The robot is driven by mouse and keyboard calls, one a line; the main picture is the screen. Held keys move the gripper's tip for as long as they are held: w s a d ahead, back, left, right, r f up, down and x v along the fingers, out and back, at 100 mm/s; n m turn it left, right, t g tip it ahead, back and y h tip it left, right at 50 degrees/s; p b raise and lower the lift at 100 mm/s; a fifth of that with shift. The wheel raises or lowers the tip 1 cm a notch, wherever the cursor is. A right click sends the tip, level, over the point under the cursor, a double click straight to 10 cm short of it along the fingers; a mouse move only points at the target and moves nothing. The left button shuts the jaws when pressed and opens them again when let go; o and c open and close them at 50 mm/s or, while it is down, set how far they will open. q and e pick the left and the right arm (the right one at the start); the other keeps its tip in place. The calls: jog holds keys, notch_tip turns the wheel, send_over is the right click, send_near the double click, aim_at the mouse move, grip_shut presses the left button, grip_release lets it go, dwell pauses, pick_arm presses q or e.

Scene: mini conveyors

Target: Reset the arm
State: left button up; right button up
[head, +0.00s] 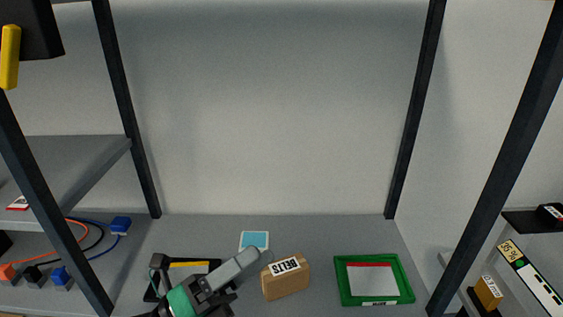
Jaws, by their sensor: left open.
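My left gripper (240,274) is grey, with a green band on the arm behind it. It reaches in from the bottom, left of centre, over the grey work surface (322,300). It is open, with nothing visible between its fingers. My right gripper is not in view.
A black-framed tray (153,290) is partly hidden behind my left arm. A blue card (254,240) lies behind the box; a green tray (343,287) lies right. Cables with connectors (120,225) are at left. Dark posts (415,115) flank the surface. A small box (488,293) stands at right.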

pick_arm(q)
jog(key=w+a+f+n+t+y, duration=0.35)
jog(key=a+n+t+y, duration=0.35)
jog(key=n, duration=0.5)
jog(key=w+a+f+n+t+y, duration=0.2)
jog(key=w+a+n+t+y, duration=0.25)
jog(key=n+y, duration=0.6)
jog(key=s+a+f+n+g+y, duration=0.1)
jog(key=a+f+n+g+y, duration=0.25)
jog(key=f, duration=0.35)
jog(key=s+a+f+n+g+y, duration=0.25)
jog(key=a+f+n, duration=0.2)
jog(key=f, duration=0.25)
jog(key=s+d+f+n+g+h, duration=0.15)
jog(key=s+f+n+g, duration=0.25)
jog(key=s+f+g, duration=1.05)
jog(key=s+f+t, duration=0.1)
jog(key=s+f, duration=0.2)
jog(key=f, duration=3.1)
jog(key=s+a+f, duration=0.2)
jog(key=s+f, duration=0.7)
jog(key=s+a+f+g, duration=0.1)
jog(key=s+f, duration=0.8)
jog(key=s, duration=0.1)
jog(key=shift+a+f+h, duration=0.3)
jog(key=shift+a+f, duration=0.05)
